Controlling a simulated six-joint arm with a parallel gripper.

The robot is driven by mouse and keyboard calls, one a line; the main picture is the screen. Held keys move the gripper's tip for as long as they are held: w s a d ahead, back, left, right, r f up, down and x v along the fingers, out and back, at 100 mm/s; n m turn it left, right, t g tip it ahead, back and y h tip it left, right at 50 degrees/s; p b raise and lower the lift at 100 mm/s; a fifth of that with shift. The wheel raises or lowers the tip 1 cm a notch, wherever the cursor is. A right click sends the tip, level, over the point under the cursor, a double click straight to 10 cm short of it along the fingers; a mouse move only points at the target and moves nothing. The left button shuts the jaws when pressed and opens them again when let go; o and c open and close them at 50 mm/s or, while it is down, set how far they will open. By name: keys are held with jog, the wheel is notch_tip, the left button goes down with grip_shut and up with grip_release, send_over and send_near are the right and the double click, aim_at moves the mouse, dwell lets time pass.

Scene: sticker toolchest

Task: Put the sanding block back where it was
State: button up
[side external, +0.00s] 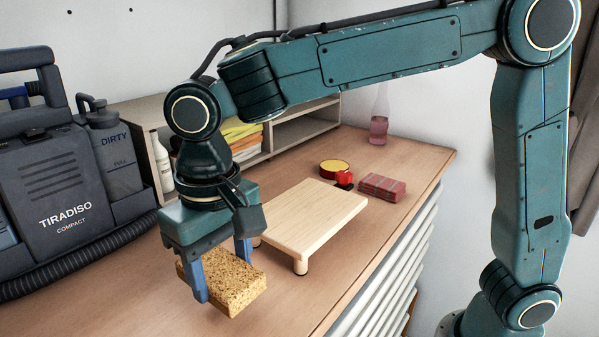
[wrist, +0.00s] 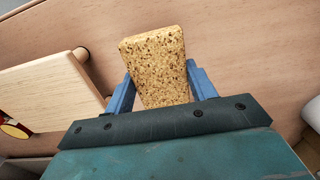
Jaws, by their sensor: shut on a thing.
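The sanding block (side external: 238,282), a speckled tan, cork-like block, is between the blue fingers of my gripper (side external: 222,277) at the front left of the bench. My gripper is shut on it. In the wrist view the sanding block (wrist: 155,60) sticks out beyond the fingertips of my gripper (wrist: 158,75), one finger on each side. I cannot tell whether its underside touches the bench top. A low wooden stand (side external: 308,218) is to its right, apart from it; the stand also shows at the left of the wrist view (wrist: 45,92).
A red brick-like block (side external: 382,188) and a yellow-and-red round item (side external: 334,169) lie behind the stand. A grey TIRADISO machine (side external: 55,165) with a hose is at left. A shelf unit (side external: 300,130) and a pink bottle (side external: 379,120) are at the back. Bench (side external: 170,310) in front is clear.

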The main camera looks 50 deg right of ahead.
aim_at(224, 268)
jog(key=shift+f, duration=2.1)
jog(key=shift+f, duration=0.15)
jog(key=o, duration=1)
jog(key=shift+c, duration=0.2)
notch_tip(224, 268, up, 12)
jog(key=shift+r, duration=0.15)
jog(key=shift+d, duration=0.15)
